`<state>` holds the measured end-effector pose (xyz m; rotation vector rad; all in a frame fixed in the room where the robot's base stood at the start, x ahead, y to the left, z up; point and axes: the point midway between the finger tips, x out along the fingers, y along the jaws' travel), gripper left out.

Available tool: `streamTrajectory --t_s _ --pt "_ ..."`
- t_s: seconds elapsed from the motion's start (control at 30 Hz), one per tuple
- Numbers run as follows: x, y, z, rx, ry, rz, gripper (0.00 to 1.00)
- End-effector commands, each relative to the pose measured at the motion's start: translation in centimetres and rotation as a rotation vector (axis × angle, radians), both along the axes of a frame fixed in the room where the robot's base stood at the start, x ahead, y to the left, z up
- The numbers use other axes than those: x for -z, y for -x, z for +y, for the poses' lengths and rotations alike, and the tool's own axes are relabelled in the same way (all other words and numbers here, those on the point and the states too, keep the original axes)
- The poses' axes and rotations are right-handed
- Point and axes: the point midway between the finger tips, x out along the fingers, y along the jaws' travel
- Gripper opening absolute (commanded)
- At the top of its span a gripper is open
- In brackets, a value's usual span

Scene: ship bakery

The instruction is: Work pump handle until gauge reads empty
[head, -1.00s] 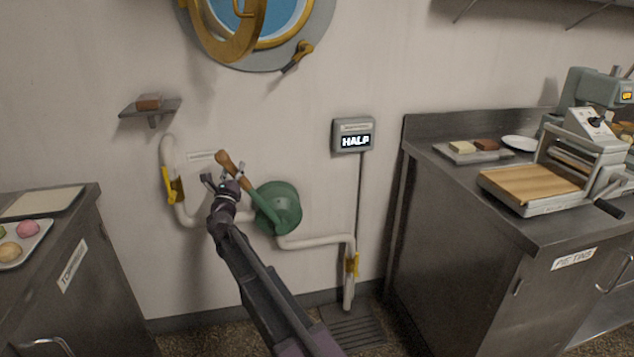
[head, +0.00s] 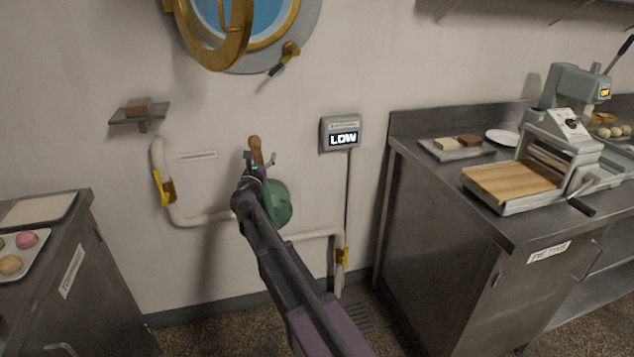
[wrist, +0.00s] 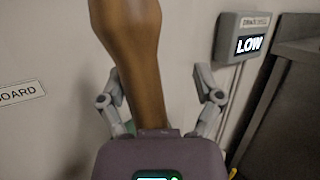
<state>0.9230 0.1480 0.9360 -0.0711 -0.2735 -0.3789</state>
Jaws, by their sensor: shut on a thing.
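The pump handle (head: 256,150) is a wooden lever that stands nearly upright above the green pump body (head: 278,204) on the wall. My gripper (head: 262,160) is shut on the handle; in the wrist view the wood (wrist: 138,70) runs up between the two grey fingers. My arm hides part of the pump body and the lower end of the handle. The gauge (head: 341,134) is a grey box on the wall to the right of the pump, and its display reads LOW. It also shows in the wrist view (wrist: 243,36), again reading LOW.
White pipes (head: 198,219) with yellow valve levers (head: 164,189) run along the wall. A steel counter (head: 455,215) with a pasta-type roller machine (head: 520,175) stands at right. Another counter (head: 88,255) with a tray stands at left. A small shelf (head: 139,114) juts out at upper left.

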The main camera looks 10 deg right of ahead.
Motion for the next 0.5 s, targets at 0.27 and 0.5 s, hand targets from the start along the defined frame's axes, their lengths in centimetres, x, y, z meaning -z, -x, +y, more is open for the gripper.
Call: streamTrajectory --t_s 0.27,0.5 --pt "-0.1 -0.2 -4.2 0.005 -0.141 0.011 0.78" --pt "0.6 -0.5 -7.5 0.004 -0.262 0.021 0.78"
